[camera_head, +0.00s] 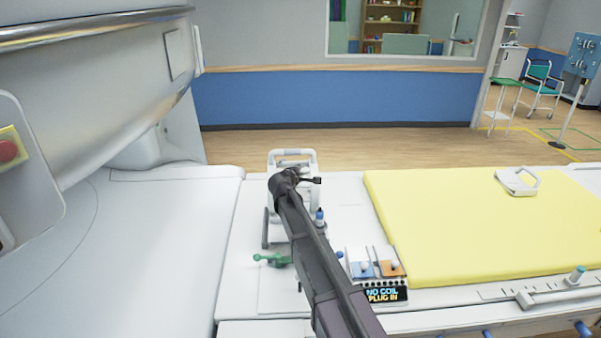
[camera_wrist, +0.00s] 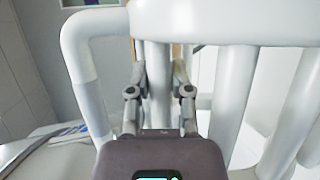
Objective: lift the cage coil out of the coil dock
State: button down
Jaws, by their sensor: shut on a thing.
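The white cage coil (camera_head: 292,156), a frame of thick rounded bars, stands upright at the head end of the patient table, partly hidden behind my arm. In the wrist view its bars (camera_wrist: 229,95) fill much of the picture. My gripper (camera_wrist: 159,72) is shut on one upright bar of the coil, with a finger on each side. In the head view my gripper is mostly hidden by my own wrist. A grey upright edge, seemingly of the coil dock (camera_head: 265,228), shows left of my arm. Whether the coil still sits in the dock is hidden.
A green lever (camera_head: 272,260) lies on the table left of my arm. A yellow mat (camera_head: 490,225) covers the table's right. The scanner housing (camera_head: 80,100) rises at left.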

jog(key=shift+r+p, duration=1.7)
jog(key=shift+r, duration=0.4)
jog(key=shift+s, duration=0.1)
